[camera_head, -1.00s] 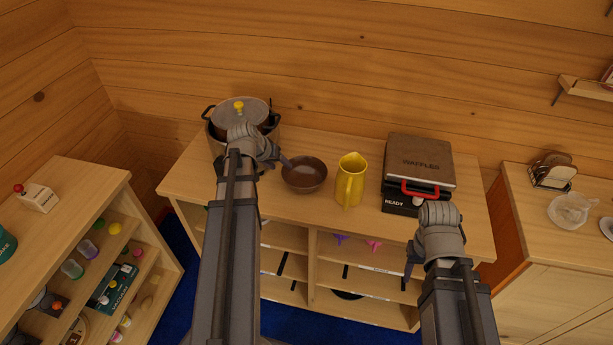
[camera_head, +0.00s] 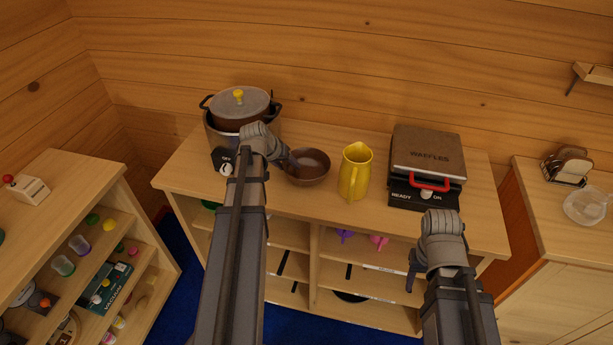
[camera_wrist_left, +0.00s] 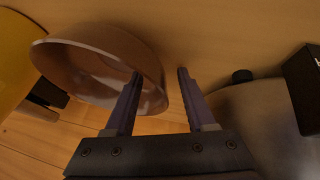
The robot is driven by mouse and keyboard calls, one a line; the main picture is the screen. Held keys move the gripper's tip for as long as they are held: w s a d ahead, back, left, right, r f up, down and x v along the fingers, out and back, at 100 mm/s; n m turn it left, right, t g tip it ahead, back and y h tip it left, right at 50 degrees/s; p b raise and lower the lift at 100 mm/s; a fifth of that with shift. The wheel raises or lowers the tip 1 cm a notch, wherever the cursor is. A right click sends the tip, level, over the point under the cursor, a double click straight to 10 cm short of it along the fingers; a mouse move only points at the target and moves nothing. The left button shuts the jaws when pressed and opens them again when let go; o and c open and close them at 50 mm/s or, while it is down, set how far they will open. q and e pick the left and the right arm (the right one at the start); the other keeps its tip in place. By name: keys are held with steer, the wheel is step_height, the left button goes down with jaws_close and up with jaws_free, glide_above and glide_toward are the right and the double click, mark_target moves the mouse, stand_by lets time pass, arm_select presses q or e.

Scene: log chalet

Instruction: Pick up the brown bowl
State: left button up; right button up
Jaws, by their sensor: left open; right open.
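The brown bowl (camera_head: 312,168) stands upright and empty on the wooden counter (camera_head: 290,205), between the cooking pot and the yellow jug. My left gripper (camera_head: 287,160) is at the bowl's left side, partly hidden by its own wrist. In the left wrist view the bowl (camera_wrist_left: 92,70) fills the left half. The open jaws (camera_wrist_left: 160,73) point at its near rim, with one finger overlapping the bowl and the other outside it. I cannot tell whether a finger touches it. My right gripper (camera_head: 411,272) hangs low in front of the counter, away from the bowl, its fingers mostly hidden.
A lidded pot (camera_head: 240,108) stands close left of my left gripper. A yellow jug (camera_head: 355,172) stands just right of the bowl. A waffle maker (camera_head: 427,160) is farther right. Shelves lie below the counter, and another shelf unit (camera_head: 75,215) is at left.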

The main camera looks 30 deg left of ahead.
arm_select(q)
steer(key=shift+r, duration=0.1)
jaws_close()
stand_by(0.3)
stand_by(1.0)
